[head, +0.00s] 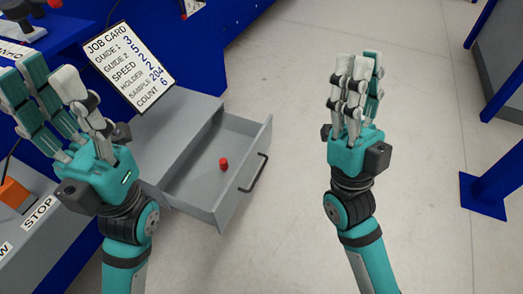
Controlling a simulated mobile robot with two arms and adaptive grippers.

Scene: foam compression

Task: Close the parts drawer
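The grey parts drawer (236,185) is pulled out of its grey cabinet (165,120) in the middle left of the head view. Its dark handle (255,172) is on the front panel, facing right. A small red cylinder (224,164) stands inside the drawer. My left gripper (62,92) is left of the drawer, in front of part of the cabinet, with its fingers spread and nothing seen in it. My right gripper (355,88) is right of the drawer, apart from the handle. Its fingers point up and sit close together; whether they are closed is unclear.
A job card (130,68) leans behind the cabinet. An orange button (14,193) and a STOP label (38,212) are on a grey panel at the left. Open floor (285,100) lies between the drawer and my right arm. A blue post (490,185) stands at the right.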

